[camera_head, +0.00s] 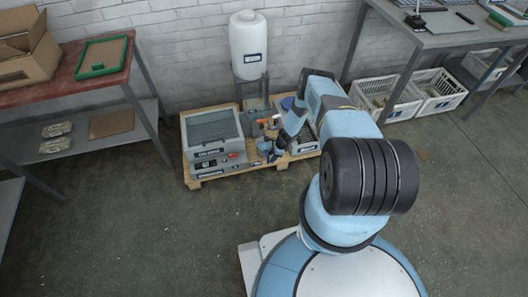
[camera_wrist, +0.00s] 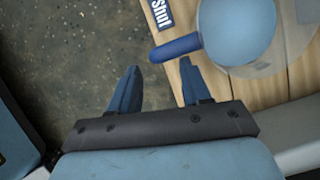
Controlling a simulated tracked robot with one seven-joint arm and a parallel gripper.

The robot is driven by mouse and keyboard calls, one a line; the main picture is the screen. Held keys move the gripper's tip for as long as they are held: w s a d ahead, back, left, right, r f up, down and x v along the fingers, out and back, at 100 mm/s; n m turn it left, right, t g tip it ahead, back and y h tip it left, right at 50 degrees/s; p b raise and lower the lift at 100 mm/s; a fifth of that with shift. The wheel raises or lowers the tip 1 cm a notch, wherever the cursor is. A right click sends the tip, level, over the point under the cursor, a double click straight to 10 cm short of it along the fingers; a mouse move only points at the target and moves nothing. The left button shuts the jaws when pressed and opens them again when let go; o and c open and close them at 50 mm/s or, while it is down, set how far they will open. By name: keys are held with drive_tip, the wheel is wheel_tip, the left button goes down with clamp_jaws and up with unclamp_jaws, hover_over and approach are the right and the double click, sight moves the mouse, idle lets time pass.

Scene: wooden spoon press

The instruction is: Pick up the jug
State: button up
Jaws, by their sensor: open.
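The jug (camera_wrist: 236,28) is at the upper right of the wrist view, seen from close up. It has a light blue round body with a clear rim and a dark blue handle (camera_wrist: 175,47) that sticks out to the left. My gripper (camera_wrist: 160,68) is open and empty. The handle lies just beyond the fingertips, nearer the right finger; I cannot tell whether they touch. In the head view my gripper (camera_head: 268,152) is low over the front of the wooden pallet (camera_head: 228,174), and I cannot make out the jug clearly there.
A white tank (camera_head: 248,45) on a stand is behind, against the brick wall. A red-topped table (camera_head: 110,78) is at left, a grey bench (camera_head: 440,38) at right. Floor in front is clear.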

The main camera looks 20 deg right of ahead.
drive_tip(key=shift+x, duration=2.4)
drive_tip(key=shift+c, duration=0.2)
clamp_jaws()
